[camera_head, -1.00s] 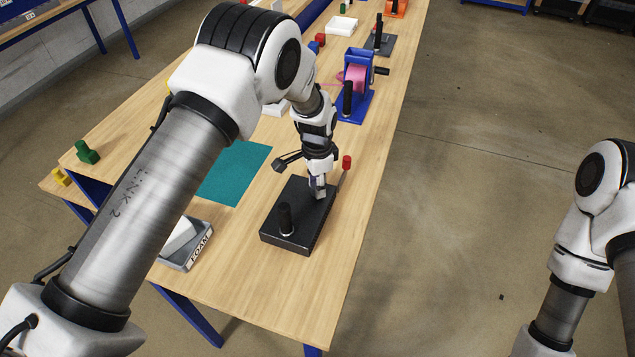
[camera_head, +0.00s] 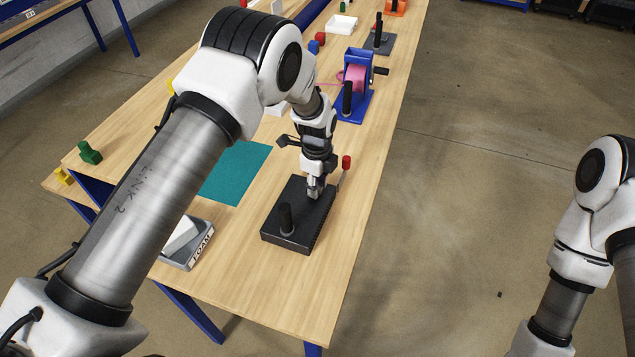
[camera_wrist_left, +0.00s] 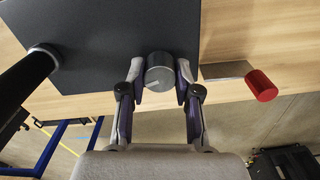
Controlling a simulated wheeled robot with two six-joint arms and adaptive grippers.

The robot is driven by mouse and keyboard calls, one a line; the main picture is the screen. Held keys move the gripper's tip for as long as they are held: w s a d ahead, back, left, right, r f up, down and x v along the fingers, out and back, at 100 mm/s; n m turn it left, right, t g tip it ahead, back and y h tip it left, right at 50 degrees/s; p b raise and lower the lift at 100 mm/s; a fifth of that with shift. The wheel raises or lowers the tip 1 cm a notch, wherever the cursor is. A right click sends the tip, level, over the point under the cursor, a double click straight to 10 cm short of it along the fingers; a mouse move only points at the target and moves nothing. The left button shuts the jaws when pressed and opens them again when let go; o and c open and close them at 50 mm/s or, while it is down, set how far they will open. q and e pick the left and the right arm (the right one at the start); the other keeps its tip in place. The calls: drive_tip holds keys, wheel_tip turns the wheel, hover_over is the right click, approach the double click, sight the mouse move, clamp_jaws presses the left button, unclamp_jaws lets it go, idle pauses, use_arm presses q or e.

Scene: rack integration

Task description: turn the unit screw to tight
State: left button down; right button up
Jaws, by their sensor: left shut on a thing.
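The black unit (camera_head: 292,238) lies flat on the wooden table, with a black upright post (camera_head: 286,218) at its near end. In the left wrist view the unit screw (camera_wrist_left: 160,72) is a round grey metal knob with a line mark on its face. My left gripper (camera_head: 315,192) points down over the far part of the unit. In the left wrist view its fingers (camera_wrist_left: 160,84) are shut on the knob, one on each side. A lever with a red end (camera_head: 346,162) stands beside the unit and also shows in the left wrist view (camera_wrist_left: 262,86). My right gripper is out of view.
A teal mat (camera_head: 236,172) lies left of the unit. A blue stand with a pink reel (camera_head: 355,75) is farther back. The table's right edge is close to the unit.

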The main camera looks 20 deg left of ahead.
use_arm(q)
drive_tip(key=shift+s+m, duration=0.1)
drive_tip(key=shift+m, duration=1.4)
drive_tip(key=c, duration=0.8)
unclamp_jaws()
drive_tip(key=shift+a+f, duration=0.1)
wheel_tip(320, 180, up, 12)
drive_tip(key=shift+p, duration=0.3)
